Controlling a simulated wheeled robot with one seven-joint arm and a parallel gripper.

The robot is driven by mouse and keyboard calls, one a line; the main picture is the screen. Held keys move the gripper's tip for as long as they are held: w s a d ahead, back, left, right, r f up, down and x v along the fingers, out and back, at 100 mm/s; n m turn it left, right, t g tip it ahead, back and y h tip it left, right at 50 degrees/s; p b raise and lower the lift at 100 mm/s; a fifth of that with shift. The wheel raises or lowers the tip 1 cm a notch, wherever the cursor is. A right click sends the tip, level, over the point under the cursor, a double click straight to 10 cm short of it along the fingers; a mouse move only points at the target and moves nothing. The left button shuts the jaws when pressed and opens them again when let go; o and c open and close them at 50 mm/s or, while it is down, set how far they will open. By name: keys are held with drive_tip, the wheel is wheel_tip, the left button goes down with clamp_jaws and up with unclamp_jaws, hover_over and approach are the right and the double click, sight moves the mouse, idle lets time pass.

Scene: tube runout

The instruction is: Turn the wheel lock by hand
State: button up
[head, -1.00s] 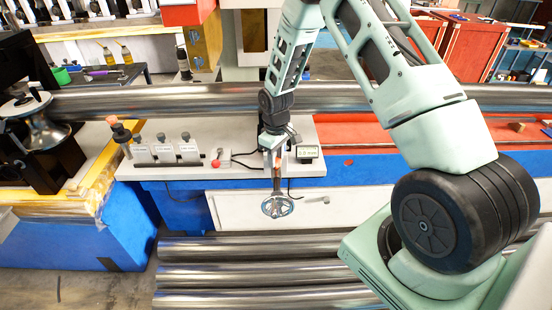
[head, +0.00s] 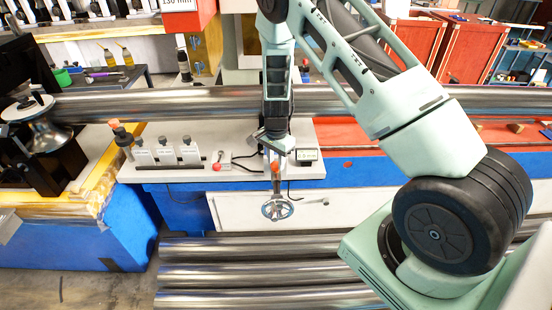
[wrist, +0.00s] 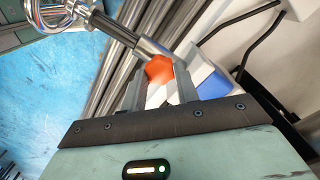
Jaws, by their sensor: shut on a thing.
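The wheel lock appears as an orange lobed knob (wrist: 159,70) on the shaft of the handwheel; its orange part also shows in the head view (head: 275,168). My gripper (wrist: 161,82) is shut on this knob, with one finger on each side of it. In the head view my gripper (head: 275,162) comes down from above onto the knob. The metal handwheel (head: 277,207) hangs in front of the blue and white bench, below the gripper. Part of its rim and its shaft show at the upper left of the wrist view (wrist: 98,24).
A long steel tube (head: 180,103) runs behind. More tubes (head: 215,276) lie low in front.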

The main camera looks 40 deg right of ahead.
drive_tip(key=o, duration=0.8)
drive_tip(key=shift+r+p, duration=0.8)
drive_tip(key=shift+r, duration=0.25)
drive_tip(key=shift+f, duration=0.1)
